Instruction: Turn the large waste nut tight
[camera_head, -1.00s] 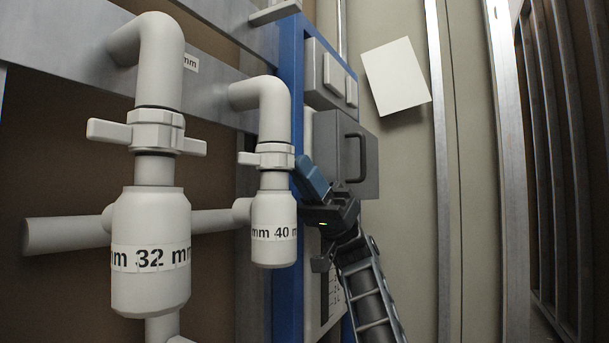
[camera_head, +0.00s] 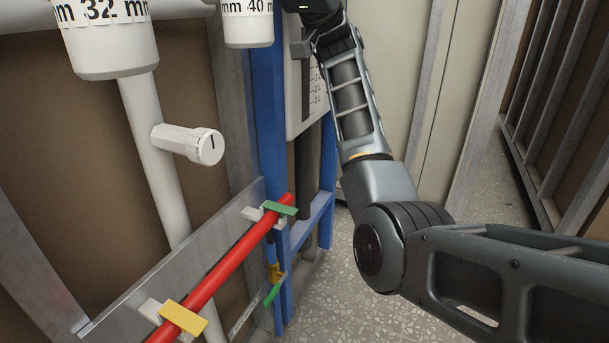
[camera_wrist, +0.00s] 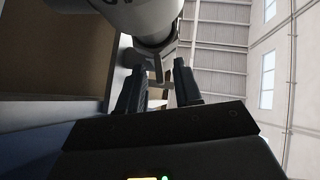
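The waste nuts are above the top edge of the head view now. Below them, the white trap body marked 32 mm (camera_head: 110,45) and the smaller-looking one marked 40 mm (camera_head: 247,27) show only their lower parts. My gripper (camera_wrist: 157,72) has its two dark fingers apart in the wrist view, just under a large white rounded body (camera_wrist: 148,18) with dark lettering. A small grey-white piece (camera_wrist: 156,66) shows between the fingertips; I cannot tell whether it is a nut wing or whether a finger touches it. In the head view the gripper is mostly cut off at the top.
A blue frame post (camera_head: 268,110) stands beside the 40 mm trap. A red pipe (camera_head: 225,270) with green and yellow clips runs lower down. A white pipe with a capped stub (camera_head: 190,143) stands at left. The speckled floor (camera_head: 345,290) is clear at lower middle.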

